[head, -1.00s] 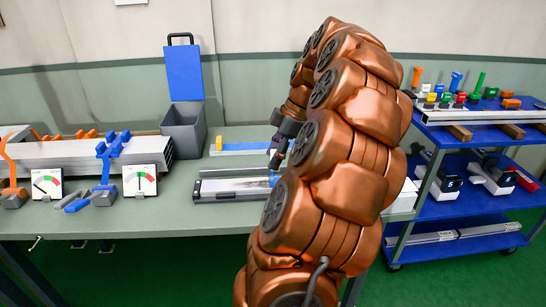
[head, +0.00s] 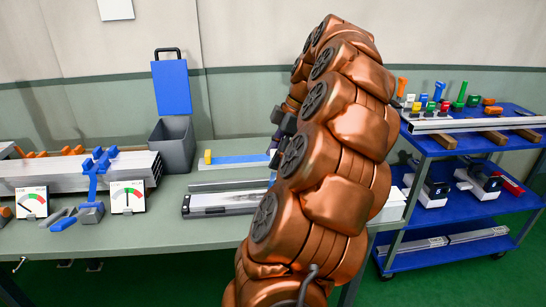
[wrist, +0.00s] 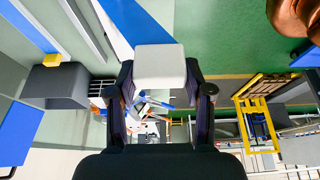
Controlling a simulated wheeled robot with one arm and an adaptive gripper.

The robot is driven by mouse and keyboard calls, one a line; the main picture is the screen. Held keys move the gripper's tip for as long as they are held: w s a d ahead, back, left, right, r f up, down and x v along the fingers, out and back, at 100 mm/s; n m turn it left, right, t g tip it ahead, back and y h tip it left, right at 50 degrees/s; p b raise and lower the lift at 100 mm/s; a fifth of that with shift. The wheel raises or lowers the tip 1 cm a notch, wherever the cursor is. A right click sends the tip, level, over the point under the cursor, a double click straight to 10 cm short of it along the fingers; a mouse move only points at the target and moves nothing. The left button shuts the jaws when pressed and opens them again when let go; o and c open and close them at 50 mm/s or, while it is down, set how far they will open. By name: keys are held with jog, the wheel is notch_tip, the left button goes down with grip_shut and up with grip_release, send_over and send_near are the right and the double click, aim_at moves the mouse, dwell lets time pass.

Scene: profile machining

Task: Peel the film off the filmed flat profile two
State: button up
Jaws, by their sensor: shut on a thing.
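My gripper (wrist: 160,85) is shut on a pale grey block (wrist: 160,60), which sits between its fingertips in the wrist view. A blue sheet (wrist: 138,20) that looks like film runs from the top edge down to this block; whether it is joined to the block is unclear. In the head view my arm hides the gripper and the block. A flat strip with a blue face and a yellow end block (head: 207,157) lies at the back of the bench. Nearer lie a thin grey bar (head: 228,186) and a silver profile-like piece (head: 215,203), its right end hidden by my arm. I cannot tell which is profile two.
A grey bin with a raised blue lid (head: 172,90) stands behind on the bench (head: 150,228). Stacked profiles (head: 125,170), clamps and two dial gauges (head: 127,197) are at left. A blue shelf cart (head: 470,145) with tools stands right. Green floor is open in front.

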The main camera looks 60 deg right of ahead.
jog(key=shift+d+r, duration=0.1)
jog(key=shift+r, duration=0.05)
jog(key=shift+s+d+r+p, duration=0.3)
jog(key=shift+s+r, duration=0.2)
jog(key=shift+r, duration=0.2)
jog(key=shift+s+d+r+p, duration=0.3)
jog(key=shift+s+r, duration=0.15)
jog(key=shift+r, duration=0.25)
jog(key=shift+s+d+r+p, duration=0.2)
jog(key=shift+s+d+r, duration=0.1)
jog(key=shift+s+r, duration=0.3)
jog(key=shift+r, duration=0.25)
jog(key=shift+s+d+r+p, duration=0.4)
jog(key=shift+r+p, duration=0.3)
jog(key=shift+p, duration=0.35)
jog(key=shift+s+d+r+p, duration=0.25)
jog(key=shift+s+r+p, duration=0.35)
jog(key=shift+p, duration=0.4)
jog(key=shift+s+d+r+p, duration=0.35)
jog(key=shift+r+p, duration=0.45)
jog(key=shift+p, duration=0.25)
jog(key=shift+s+d+r+p, duration=0.45)
jog(key=shift+r+p, duration=0.3)
jog(key=shift+p, duration=0.4)
jog(key=shift+s+d+r+p, duration=0.2)
jog(key=shift+s+r+p, duration=0.3)
jog(key=shift+r+p, duration=0.45)
jog(key=shift+s+d+r+p, duration=0.35)
jog(key=shift+s+r+p, duration=0.2)
jog(key=shift+p, duration=0.75)
